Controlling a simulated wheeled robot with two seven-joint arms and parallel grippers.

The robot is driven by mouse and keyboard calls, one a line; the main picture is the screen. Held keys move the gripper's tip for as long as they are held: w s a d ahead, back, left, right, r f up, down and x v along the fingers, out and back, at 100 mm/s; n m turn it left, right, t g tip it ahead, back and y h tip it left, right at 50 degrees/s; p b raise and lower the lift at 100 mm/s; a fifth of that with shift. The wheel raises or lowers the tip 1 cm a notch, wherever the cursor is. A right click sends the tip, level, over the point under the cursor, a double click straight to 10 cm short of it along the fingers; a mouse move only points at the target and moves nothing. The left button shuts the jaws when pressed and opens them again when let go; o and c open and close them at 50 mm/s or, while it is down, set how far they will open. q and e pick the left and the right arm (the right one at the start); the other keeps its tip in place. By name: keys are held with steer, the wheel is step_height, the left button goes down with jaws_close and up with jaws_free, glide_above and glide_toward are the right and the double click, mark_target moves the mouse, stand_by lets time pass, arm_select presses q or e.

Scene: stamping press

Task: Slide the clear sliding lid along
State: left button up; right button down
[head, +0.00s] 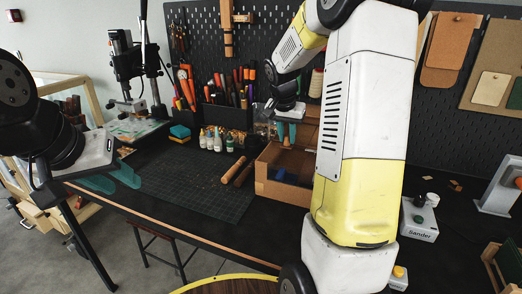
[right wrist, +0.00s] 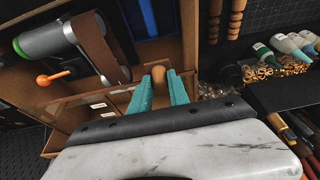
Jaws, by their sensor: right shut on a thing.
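The wooden box (head: 283,187) stands on the dark bench, left of my right arm in the head view. The clear sliding lid (right wrist: 118,98) seems to be the brown-edged see-through pane at the near side of the box in the right wrist view; its outline is hard to make out. My right gripper (head: 286,141) is at the back of the box, its teal fingers shut on a round wooden knob (right wrist: 159,76). My left gripper (head: 113,179) is empty and open, beyond the bench's left front edge. My right arm hides the box's right side in the head view.
A belt sander (right wrist: 85,45) with an orange knob shows by the box in the right wrist view. Wooden rods (head: 233,170) lie on the green mat (head: 195,180). Small bottles (head: 210,140) and tool holders stand behind. The mat's front is clear.

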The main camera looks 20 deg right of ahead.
steer(key=s+a, duration=0.7)
steer(key=s, duration=0.3)
steer(key=shift+a+r, duration=0.15)
steer(key=shift+a, duration=0.25)
steer(key=c, duration=1.2)
jaws_free()
steer(key=shift+s, duration=0.1)
steer(key=shift+o, duration=0.2)
steer(key=v, duration=0.8)
steer(key=s+a+n+t+y, duration=0.1)
steer(key=s+a+n+y, duration=0.1)
steer(key=s, duration=0.4)
steer(key=s+a+r+n+t+y, duration=0.1)
steer(key=s+a+n+y, duration=0.1)
steer(key=s+n, duration=0.3)
steer(key=s, duration=0.2)
steer(key=shift+s+r+t, duration=0.25)
steer(key=shift+r+t, duration=0.05)
steer(key=shift+r, duration=0.05)
steer(key=shift+s+a+n+y, duration=0.3)
steer(key=shift+s+n, duration=0.2)
steer(key=shift+c, duration=0.2)
